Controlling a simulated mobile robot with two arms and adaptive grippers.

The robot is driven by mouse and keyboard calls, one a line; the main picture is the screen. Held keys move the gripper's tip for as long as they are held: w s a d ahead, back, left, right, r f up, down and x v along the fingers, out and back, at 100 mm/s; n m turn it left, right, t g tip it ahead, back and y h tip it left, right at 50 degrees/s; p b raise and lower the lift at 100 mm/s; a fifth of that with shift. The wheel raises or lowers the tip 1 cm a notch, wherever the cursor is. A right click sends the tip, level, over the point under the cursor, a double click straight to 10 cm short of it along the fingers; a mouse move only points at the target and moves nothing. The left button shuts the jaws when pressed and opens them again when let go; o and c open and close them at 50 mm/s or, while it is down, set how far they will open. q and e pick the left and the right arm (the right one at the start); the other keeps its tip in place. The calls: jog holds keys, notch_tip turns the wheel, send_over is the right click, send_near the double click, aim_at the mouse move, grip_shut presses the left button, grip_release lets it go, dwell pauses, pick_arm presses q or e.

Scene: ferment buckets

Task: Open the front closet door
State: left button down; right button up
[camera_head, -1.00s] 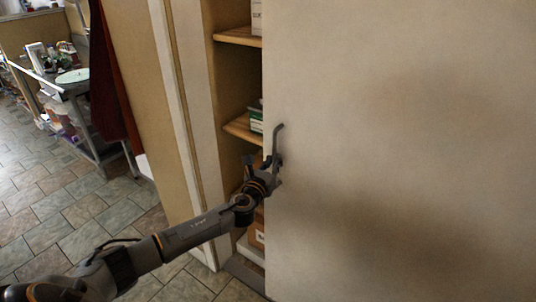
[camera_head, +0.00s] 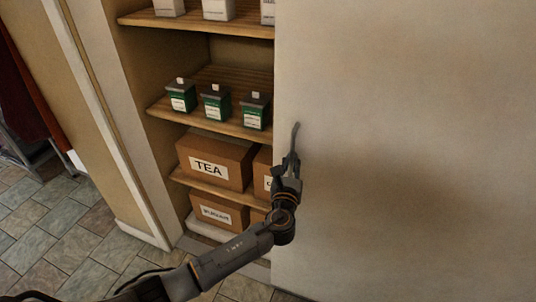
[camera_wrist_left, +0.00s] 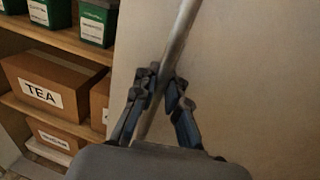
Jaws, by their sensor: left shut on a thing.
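The closet door (camera_head: 410,150) is a large plain pale panel filling the right half of the head view. It stands partly open, with the shelves showing to its left. Its grey bar handle (camera_head: 296,135) is near the door's left edge. My left gripper (camera_head: 288,165) is at the lower part of the handle. In the left wrist view its two fingers (camera_wrist_left: 160,88) are shut around the handle bar (camera_wrist_left: 178,45), which runs up between them. My right gripper is not in view.
The closet's wooden shelves (camera_head: 210,122) hold several green-and-white boxes (camera_head: 215,102), a cardboard TEA box (camera_head: 213,160) and more boxes below. The closet's pale frame post (camera_head: 105,130) stands at the left. Tiled floor (camera_head: 50,225) is clear at the lower left.

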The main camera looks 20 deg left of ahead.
aim_at(306, 157)
pick_arm(q)
jog(key=d, duration=0.4)
jog(key=shift+s+d+f, duration=0.1)
jog(key=shift+s+f, duration=0.25)
jog(key=shift+f, duration=0.05)
jog(key=c, duration=1.5)
grip_release()
jog(key=shift+o, duration=0.5)
jog(key=shift+r, duration=0.3)
jog(key=s+d, duration=0.1)
jog(key=s, duration=1.1)
